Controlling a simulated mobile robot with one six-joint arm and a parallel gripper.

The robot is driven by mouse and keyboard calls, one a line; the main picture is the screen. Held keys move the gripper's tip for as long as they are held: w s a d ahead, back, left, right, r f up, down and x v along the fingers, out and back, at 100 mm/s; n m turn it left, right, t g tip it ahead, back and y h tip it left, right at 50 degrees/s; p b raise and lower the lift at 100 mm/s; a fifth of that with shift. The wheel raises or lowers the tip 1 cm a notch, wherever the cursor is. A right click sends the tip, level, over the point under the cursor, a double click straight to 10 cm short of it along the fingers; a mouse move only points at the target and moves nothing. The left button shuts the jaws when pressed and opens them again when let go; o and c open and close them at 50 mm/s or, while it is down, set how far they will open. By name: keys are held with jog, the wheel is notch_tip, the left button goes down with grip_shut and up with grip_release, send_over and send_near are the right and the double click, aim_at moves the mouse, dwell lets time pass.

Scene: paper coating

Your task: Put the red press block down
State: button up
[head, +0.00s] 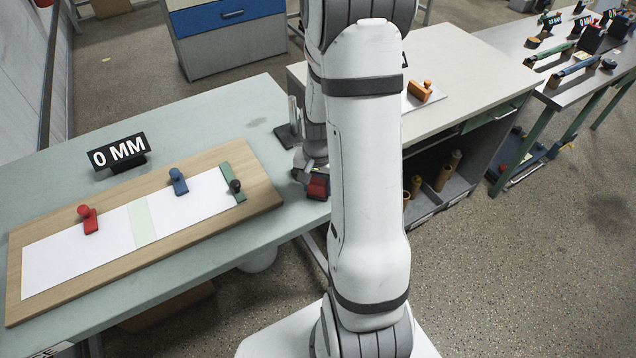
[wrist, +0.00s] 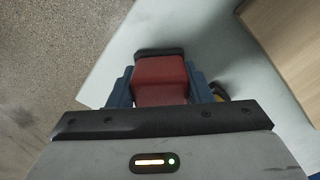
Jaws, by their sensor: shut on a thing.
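The red press block (head: 317,188) is in my gripper (head: 312,180), near the right edge of the green-grey table, to the right of the wooden board. In the wrist view the red block (wrist: 160,72), with a dark strip at its far end, sits between the two blue fingers of my gripper (wrist: 160,88). The fingers are shut on its sides. I cannot tell whether the block touches the table top. My arm hides part of this area in the head view.
The wooden board (head: 262,197) holds white paper with a red-handled piece (head: 88,219), a blue one (head: 178,182) and a green bar (head: 232,182). A "0 MM" sign (head: 118,152) stands behind. A dark stand (head: 288,134) is near my gripper. The table's back is clear.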

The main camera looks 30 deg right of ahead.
aim_at(318, 180)
jog(key=o, duration=0.6)
jog(key=shift+f, duration=0.15)
jog(key=o, duration=0.5)
jog(key=shift+c, duration=0.2)
notch_tip(318, 180, up, 12)
jog(key=shift+r, duration=0.15)
jog(key=s+a+r+n+t, duration=0.3)
jog(key=s+a+r+n, duration=0.5)
jog(key=s+a+r, duration=0.2)
jog(key=shift+s+a+n, duration=0.3)
jog(key=shift+s+a, duration=0.7)
jog(key=shift+s, duration=0.3)
